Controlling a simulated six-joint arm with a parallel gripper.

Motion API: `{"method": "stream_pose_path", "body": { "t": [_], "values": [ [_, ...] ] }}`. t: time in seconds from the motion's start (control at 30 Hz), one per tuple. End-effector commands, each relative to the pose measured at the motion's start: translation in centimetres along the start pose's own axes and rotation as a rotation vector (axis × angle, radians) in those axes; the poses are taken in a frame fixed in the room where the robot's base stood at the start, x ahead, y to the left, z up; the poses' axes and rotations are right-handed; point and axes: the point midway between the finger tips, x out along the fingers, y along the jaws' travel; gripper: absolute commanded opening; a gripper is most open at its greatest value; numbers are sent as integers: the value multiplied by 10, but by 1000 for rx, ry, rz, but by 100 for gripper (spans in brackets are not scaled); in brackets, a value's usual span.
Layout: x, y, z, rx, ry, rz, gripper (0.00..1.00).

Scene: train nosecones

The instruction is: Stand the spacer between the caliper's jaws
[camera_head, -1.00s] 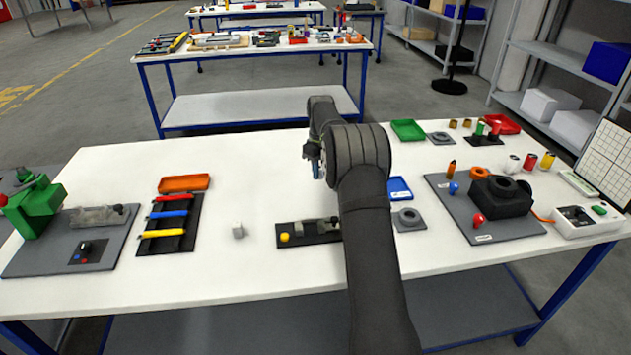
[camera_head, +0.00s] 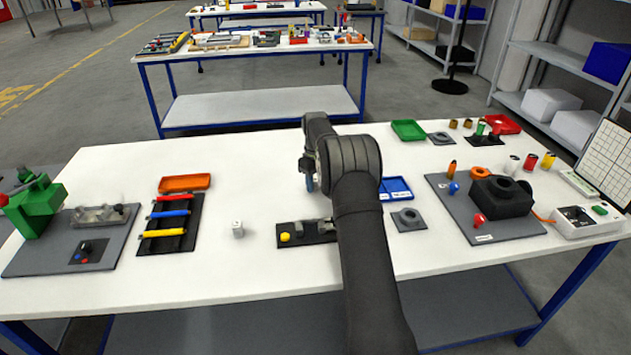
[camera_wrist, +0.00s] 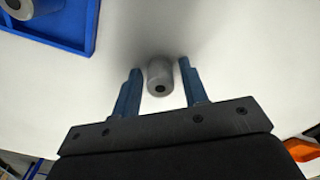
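My gripper (camera_head: 310,184) is pointing down over the middle of the table, its fingers partly hidden by my arm in the head view. In the wrist view its two blue fingers (camera_wrist: 159,68) stand apart. A grey cylinder with a small hole, seemingly the spacer (camera_wrist: 160,78), sits between the fingertips with narrow gaps on both sides. It is not visible in the head view. A dark plate with a yellow knob and metal blocks, possibly the caliper (camera_head: 310,240), lies nearer the front. Its right end is hidden behind my arm, and its jaws are too small to make out.
A small pale cylinder (camera_head: 238,230) stands left of the dark plate. A blue tray (camera_head: 396,195) is right of my arm, also in the wrist view (camera_wrist: 85,20). An orange tray (camera_head: 185,182) and tool rack (camera_head: 172,225) are left. Table between rack and arm is mostly clear.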

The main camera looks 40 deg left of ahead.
Motion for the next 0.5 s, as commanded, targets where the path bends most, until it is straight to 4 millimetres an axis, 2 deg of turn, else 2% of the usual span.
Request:
{"method": "stream_pose_path", "body": {
  "t": [0.33,0.5],
  "values": [
    [-2,0,0,0,1,1,47],
    [-22,1,-1,0,3,2,47]
  ]
}}
